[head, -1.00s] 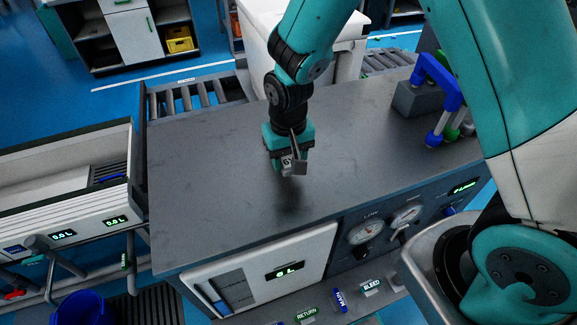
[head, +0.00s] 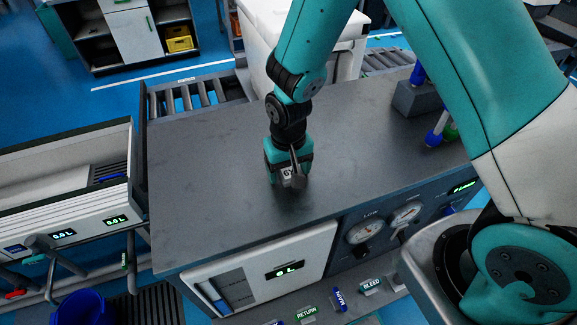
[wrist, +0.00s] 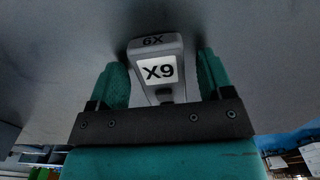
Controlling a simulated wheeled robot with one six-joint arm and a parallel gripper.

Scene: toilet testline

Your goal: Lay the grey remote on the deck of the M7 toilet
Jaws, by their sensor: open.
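The grey remote (wrist: 158,70), with a white label reading "X9", is between the two teal fingers of my gripper (wrist: 160,80) in the wrist view. My gripper is open around it, with a finger on either side. In the head view the gripper (head: 291,176) points down, low over the dark bench top (head: 210,190), with the remote (head: 288,174) at its tip. The remote appears to be at the bench surface, but contact is hard to tell. No toilet marked M7 can be made out.
A white boxy unit (head: 345,50) stands behind the bench by the rollers. A grey block (head: 415,98) with blue parts is at the back right. Gauges (head: 365,231) and a display line the front. The left of the bench top is clear.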

